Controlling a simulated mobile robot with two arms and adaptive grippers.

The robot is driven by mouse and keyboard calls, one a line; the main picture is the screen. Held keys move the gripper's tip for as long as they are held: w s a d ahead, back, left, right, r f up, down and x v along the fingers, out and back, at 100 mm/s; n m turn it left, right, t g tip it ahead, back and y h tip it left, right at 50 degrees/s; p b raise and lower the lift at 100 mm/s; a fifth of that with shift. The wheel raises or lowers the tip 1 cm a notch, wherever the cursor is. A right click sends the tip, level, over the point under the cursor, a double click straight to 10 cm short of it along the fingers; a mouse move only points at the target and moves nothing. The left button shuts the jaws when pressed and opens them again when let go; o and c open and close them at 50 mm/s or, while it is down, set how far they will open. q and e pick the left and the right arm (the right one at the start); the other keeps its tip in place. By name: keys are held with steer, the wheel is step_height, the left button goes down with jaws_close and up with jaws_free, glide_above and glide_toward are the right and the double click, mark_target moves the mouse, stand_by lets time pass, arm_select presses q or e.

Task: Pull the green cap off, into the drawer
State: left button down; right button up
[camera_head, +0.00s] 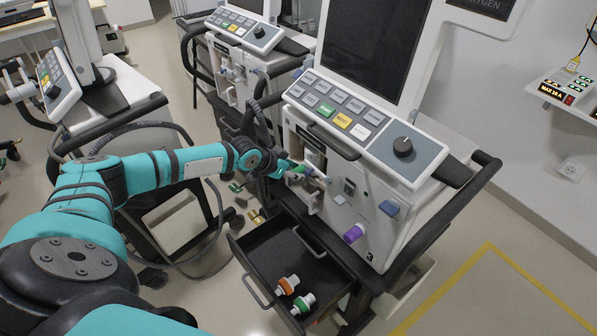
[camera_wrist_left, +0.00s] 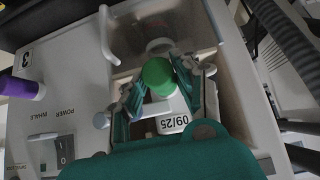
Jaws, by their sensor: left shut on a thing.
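The green cap (camera_head: 300,170) is at the front of the nearest ventilator, beside its recess, partly covered by my fingers. In the left wrist view the round green cap (camera_wrist_left: 158,76) shows between the two fingers, with a white part marked "09/25" beside it. My left gripper (camera_wrist_left: 161,88) is shut on the cap, one finger at each side; it also shows in the head view (camera_head: 292,168). I cannot tell whether the cap is still seated. The dark drawer (camera_head: 277,255) is open below. My right gripper is not in view.
In the drawer lie a white piece with an orange ring (camera_head: 288,284) and one with a green ring (camera_head: 303,303). A purple knob (camera_head: 353,234) and a blue one (camera_head: 389,208) stick out of the ventilator front. A second ventilator (camera_head: 235,60) stands behind.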

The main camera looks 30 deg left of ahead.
arm_select(q)
steer(key=shift+s+a+f+p, duration=0.15)
steer(key=shift+s+p, duration=0.2)
steer(key=shift+s, duration=0.1)
steer(key=shift+s, duration=0.1)
steer(key=s+p, duration=0.1)
steer(key=s+a+p, duration=0.1)
steer(key=s, duration=0.1)
steer(key=s+p, duration=0.1)
steer(key=shift+s+a+r, duration=0.2)
steer(key=shift+s+a, duration=0.1)
stand_by(0.8)
steer(key=shift+f, duration=0.1)
